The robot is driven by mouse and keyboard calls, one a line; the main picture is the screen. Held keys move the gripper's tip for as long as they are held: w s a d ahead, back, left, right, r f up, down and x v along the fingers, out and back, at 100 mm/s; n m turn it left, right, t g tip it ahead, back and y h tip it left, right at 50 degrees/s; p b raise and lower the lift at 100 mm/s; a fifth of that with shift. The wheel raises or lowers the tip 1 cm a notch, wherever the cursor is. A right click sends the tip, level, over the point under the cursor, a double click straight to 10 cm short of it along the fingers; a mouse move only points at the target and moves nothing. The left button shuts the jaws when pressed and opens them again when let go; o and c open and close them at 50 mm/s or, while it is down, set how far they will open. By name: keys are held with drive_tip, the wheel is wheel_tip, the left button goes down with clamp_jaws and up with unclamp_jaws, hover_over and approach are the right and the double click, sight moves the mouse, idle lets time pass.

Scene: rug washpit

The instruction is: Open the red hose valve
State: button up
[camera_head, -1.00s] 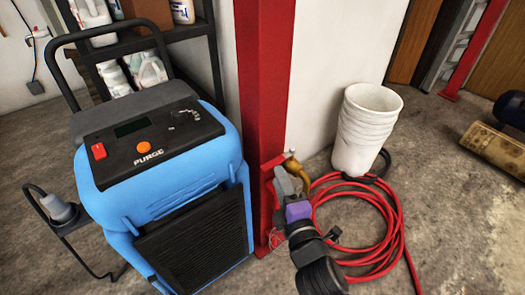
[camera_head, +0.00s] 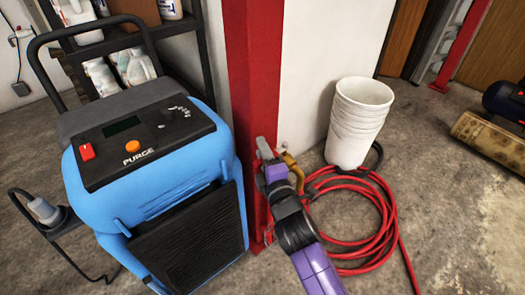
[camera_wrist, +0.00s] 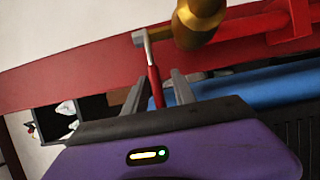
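The lever points down into the space between the fingers of my gripper (camera_wrist: 158,92). The fingers are apart, with a gap visible on each side of the lever. In the head view my gripper (camera_head: 265,152) is in front of the post, close to the valve.
The red post (camera_head: 255,70) stands behind the valve. A blue machine marked PURGE (camera_head: 150,195) is close on the left. A coiled red hose (camera_head: 375,235) and stacked white buckets (camera_head: 358,120) are on the right.

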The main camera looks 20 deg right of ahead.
drive_tip(key=shift+c, duration=0.4)
clamp_jaws()
idle(0.9)
